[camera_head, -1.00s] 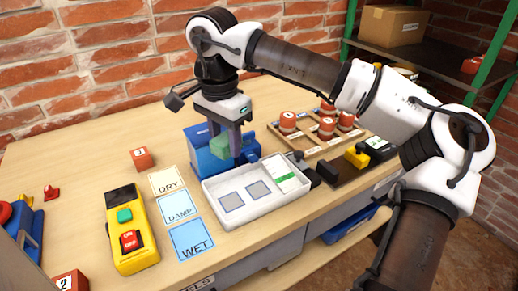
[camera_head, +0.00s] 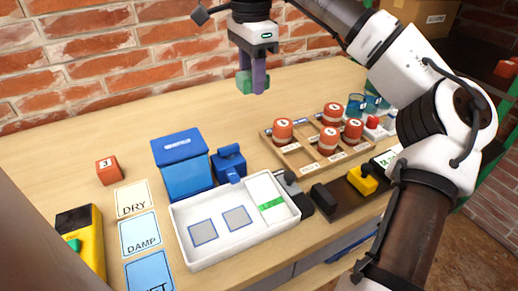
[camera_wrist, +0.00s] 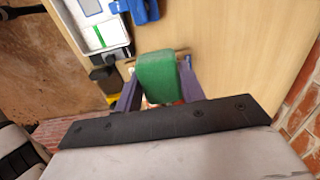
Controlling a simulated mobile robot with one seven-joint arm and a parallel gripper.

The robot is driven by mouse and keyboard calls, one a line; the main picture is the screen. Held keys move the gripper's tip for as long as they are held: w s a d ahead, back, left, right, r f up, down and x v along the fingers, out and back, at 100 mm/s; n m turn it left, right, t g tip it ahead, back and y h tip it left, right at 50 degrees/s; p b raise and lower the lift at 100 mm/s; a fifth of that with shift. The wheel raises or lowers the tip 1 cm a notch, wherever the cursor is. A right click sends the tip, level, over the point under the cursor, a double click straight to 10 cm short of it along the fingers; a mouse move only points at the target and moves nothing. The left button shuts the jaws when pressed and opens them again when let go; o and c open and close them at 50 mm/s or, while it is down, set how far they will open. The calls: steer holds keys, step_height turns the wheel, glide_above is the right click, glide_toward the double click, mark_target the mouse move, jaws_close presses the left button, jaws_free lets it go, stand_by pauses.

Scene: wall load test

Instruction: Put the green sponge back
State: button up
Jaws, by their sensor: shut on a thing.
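The green sponge (camera_head: 243,83) is held in the air above the back part of the table, beyond the white tray, in the head view. My gripper (camera_head: 252,80) points down and is shut on it, with purple fingers on both sides. In the wrist view the sponge (camera_wrist: 157,75) shows as a green block between the fingers (camera_wrist: 160,95). The white tray (camera_head: 183,232) lies on the table, with two grey squares and a white section with a green stripe (camera_head: 270,204). The sponge is clear of the tray and of the table.
A blue box (camera_head: 186,180) and a smaller blue object (camera_head: 229,163) stand behind the tray. A wooden rack (camera_head: 284,159) with several orange-and-white pieces is to the right. DRY (camera_head: 134,199) and DAMP (camera_head: 139,234) cards lie left. The back table is clear, before a brick wall.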

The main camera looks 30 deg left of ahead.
mark_target(253, 160)
step_height(253, 160, down, 19)
steer(key=shift+s+r+b, duration=0.1)
steer(key=shift+b, duration=0.5)
steer(key=shift+f, duration=0.25)
steer(key=o, duration=0.9)
steer(key=shift+r, duration=0.1)
steer(key=shift+o, duration=0.2)
step_height(253, 160, up, 12)
steer(key=shift+r+p, duration=0.15)
steer(key=shift+p, duration=0.15)
